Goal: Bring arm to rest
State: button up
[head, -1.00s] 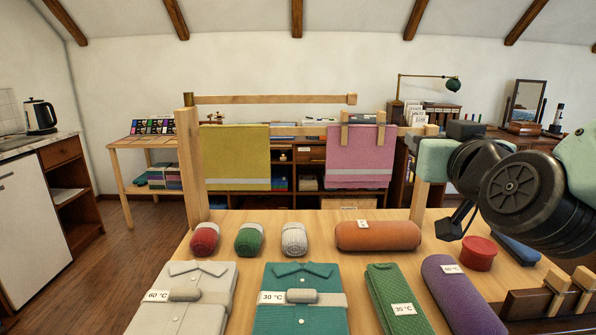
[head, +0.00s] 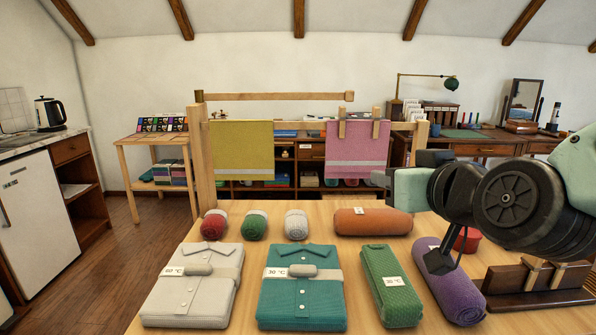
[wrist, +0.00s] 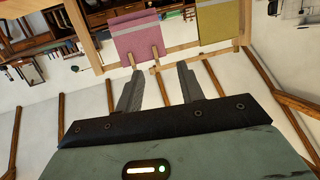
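My gripper (wrist: 159,70) is open in the wrist view, its two grey fingers apart with nothing between them. In the head view my gripper (head: 381,179) is at the right, above the table and pointing left, in front of the right end of the wooden rack. The pink towel (head: 357,150) hangs just behind and left of it, and also shows past the fingers in the wrist view (wrist: 132,38). My wrist and forearm hide the right rack post and part of the red round container (head: 467,240).
The table (head: 222,305) holds folded shirts, rolled textiles and several small rolls. The rack also carries a yellow towel (head: 241,150). Open floor is at left.

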jog(key=s+a+f+n+g+y, duration=0.1)
jog(key=s+a+f+n+g, duration=0.1)
jog(key=s+a+f+g, duration=0.25)
jog(key=s+a+f+n+g, duration=0.1)
jog(key=s+f+n+g, duration=0.1)
jog(key=s+f+g, duration=0.35)
jog(key=s+d+f+n+g+h, duration=0.1)
jog(key=s+d+f+g+h, duration=0.15)
jog(key=s, duration=0.35)
jog(key=s+d+f+g+h, duration=0.1)
jog(key=s+d+f+g, duration=0.1)
jog(key=s+f, duration=0.3)
notch_tip(320, 180, up, 13)
jog(key=p, duration=1.2)
jog(key=shift+s+r+p, duration=0.15)
jog(key=shift+s+p, duration=0.2)
jog(key=shift+s, duration=0.05)
